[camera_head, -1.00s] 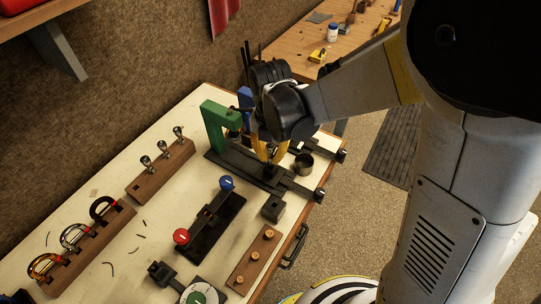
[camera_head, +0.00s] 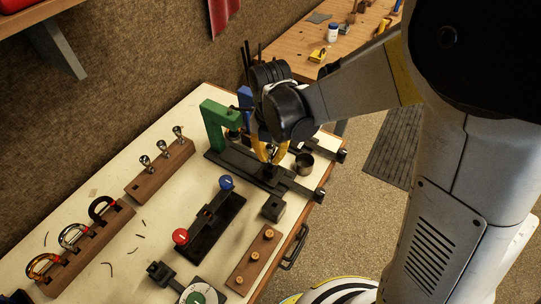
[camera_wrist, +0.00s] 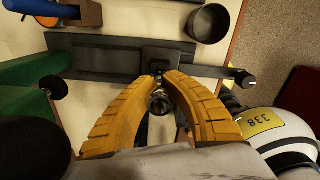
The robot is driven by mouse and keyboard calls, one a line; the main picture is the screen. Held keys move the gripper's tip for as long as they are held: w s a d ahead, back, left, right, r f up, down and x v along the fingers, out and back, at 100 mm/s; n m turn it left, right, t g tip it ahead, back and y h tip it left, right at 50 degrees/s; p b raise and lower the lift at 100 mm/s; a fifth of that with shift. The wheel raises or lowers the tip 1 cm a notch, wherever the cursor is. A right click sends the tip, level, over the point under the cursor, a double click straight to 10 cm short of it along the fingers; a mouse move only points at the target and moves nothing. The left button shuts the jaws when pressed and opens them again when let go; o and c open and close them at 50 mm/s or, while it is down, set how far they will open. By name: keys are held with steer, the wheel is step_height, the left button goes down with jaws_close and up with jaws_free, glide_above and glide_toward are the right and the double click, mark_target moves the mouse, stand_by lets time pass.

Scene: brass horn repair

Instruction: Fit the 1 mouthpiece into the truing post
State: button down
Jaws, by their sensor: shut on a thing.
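My gripper (camera_head: 269,161) is low over the black base plate (camera_head: 228,156) of the green-framed press. In the wrist view my gripper (camera_wrist: 158,84) has its yellow fingers closed on a small round metal piece, which looks like the mouthpiece (camera_wrist: 159,104). The fingers hide much of it. A dark block (camera_wrist: 165,54) on the bar lies just beyond the fingertips and may be the truing post. I cannot tell whether the mouthpiece touches it or sits in it. Several small metal pieces like mouthpieces, one at the middle (camera_head: 162,148), stand in a wooden rack.
A green frame (camera_head: 213,121) stands left of my gripper. A dark cup (camera_head: 304,164) stands close on the right, also in the wrist view (camera_wrist: 208,23). A red-and-blue-knobbed fixture (camera_head: 215,224), a small black block (camera_head: 273,208) and a wooden peg block (camera_head: 255,259) lie nearer.

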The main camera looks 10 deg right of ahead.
mark_target(271, 147)
steer(key=shift+f+b, duration=1.35)
steer(key=shift+f, duration=0.3)
steer(key=c, duration=1.5)
jaws_free()
steer(key=shift+r, duration=0.1)
step_height(271, 147, up, 12)
steer(key=s+d+r+m+t, duration=0.1)
steer(key=s+d+m+t, duration=0.1)
steer(key=m, duration=0.8)
steer(key=s+d+r+m+t, duration=0.1)
steer(key=s+d+m, duration=0.4)
steer(key=m, duration=0.6)
steer(key=s+d+r+m+t, duration=0.1)
steer(key=s+d+m+t, duration=0.2)
steer(key=d+m, duration=0.3)
steer(key=shift+s+d+m+t, duration=0.2)
steer(key=shift+m+t, duration=0.1)
steer(key=shift+m, duration=0.85)
steer(key=shift+s+d+m+t, duration=0.1)
steer(key=shift+s+m+t, duration=0.15)
steer(key=shift+m, duration=0.9)
